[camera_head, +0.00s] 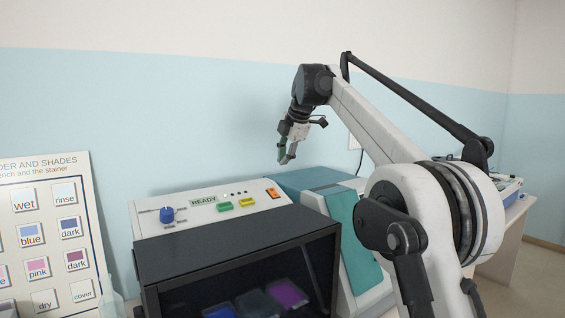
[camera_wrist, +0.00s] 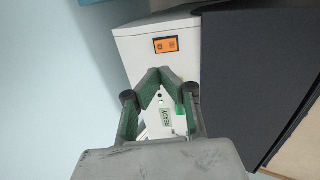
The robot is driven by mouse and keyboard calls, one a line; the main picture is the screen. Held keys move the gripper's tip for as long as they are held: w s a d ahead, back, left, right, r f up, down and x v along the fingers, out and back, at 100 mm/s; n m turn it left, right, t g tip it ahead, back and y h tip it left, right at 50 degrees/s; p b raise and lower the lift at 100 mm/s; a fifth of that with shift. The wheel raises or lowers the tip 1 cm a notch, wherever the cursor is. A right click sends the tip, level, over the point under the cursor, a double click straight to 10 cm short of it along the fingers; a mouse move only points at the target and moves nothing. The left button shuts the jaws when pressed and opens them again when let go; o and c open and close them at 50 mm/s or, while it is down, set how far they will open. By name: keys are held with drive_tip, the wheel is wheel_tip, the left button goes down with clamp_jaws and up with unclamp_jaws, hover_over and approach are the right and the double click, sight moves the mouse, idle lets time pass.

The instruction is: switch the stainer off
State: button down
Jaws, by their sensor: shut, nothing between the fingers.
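The stainer (camera_head: 148,203) stands on the bench, with a white sloping control panel above a dark front housing. An orange rocker switch (camera_head: 272,193) sits at the panel's right end; it also shows in the wrist view (camera_wrist: 165,44), beyond the fingertips. Its rocker position is too small to tell. My gripper (camera_head: 287,160) is shut and empty, pointing down above the panel's right end, apart from the switch. Its fingertips (camera_wrist: 160,75) meet in the wrist view.
A blue knob (camera_head: 167,214), a green button (camera_head: 225,206) and a yellow button (camera_head: 247,202) share the panel. A teal and white machine (camera_head: 349,225) stands close on the right. A shade chart (camera_head: 45,225) stands at left. The space above the panel is clear.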

sight(273, 190)
drive_tip(key=p+x, duration=0.1)
drive_tip(key=x, duration=1)
drive_tip(key=shift+a+f, duration=0.1)
drive_tip(key=shift+f, duration=0.1)
